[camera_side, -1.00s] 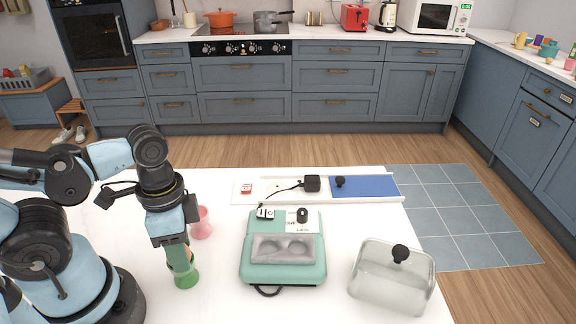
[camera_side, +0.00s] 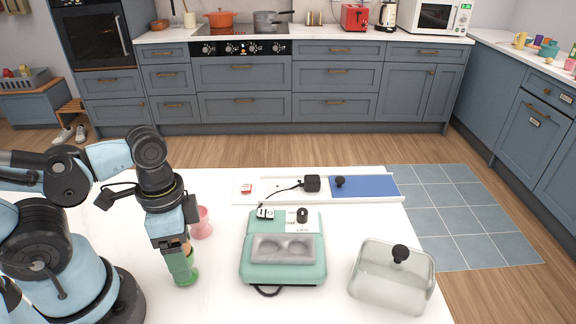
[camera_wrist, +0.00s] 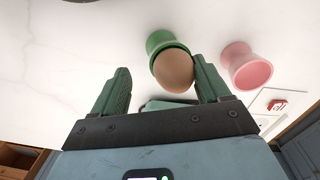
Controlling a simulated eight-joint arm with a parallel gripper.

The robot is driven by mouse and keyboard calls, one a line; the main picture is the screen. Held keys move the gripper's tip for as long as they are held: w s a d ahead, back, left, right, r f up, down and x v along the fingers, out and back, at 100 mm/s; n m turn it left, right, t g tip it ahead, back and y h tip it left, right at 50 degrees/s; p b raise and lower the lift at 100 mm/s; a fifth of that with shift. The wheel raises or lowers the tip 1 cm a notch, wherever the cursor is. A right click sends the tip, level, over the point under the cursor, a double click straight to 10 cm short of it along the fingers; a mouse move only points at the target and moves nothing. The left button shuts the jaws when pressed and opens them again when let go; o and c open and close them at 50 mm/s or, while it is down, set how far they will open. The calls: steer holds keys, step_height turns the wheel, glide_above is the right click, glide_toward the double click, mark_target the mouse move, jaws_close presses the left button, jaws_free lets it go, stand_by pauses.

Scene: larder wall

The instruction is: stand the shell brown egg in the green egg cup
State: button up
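The brown egg (camera_wrist: 174,70) sits in the mouth of the green egg cup (camera_wrist: 160,39), its rounded end showing above the rim in the wrist view. My gripper (camera_wrist: 162,66) is open, with its two green fingers apart on either side of the egg. The right finger is close beside the egg; I cannot tell whether it touches. A wide gap lies between the egg and the left finger. In the side view my gripper (camera_side: 181,263) points down over the green cup (camera_side: 186,281), which stands upright on the white counter. The fingers hide most of the egg there.
A pink egg cup (camera_side: 202,222) stands just behind the green one. A mint egg cooker (camera_side: 283,274) with a two-hollow grey tray is to the right. Its clear lid (camera_side: 391,279) lies farther right. A white tray with a blue panel (camera_side: 364,186) runs along the back.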

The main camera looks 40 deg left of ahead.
steer(key=shift+s, duration=0.2)
step_height(320, 180, up, 12)
steer(key=w+a+f+n+t, duration=0.1)
steer(key=w+n+t, duration=0.2)
steer(key=w, duration=0.3)
steer(key=w+a+f+n+t, duration=0.2)
steer(key=w+n+t, duration=0.1)
steer(key=w, duration=0.4)
steer(key=shift+w+a+f+t+y, duration=0.2)
steer(key=shift+a+f+t+y, duration=0.1)
steer(key=shift+t, duration=0.4)
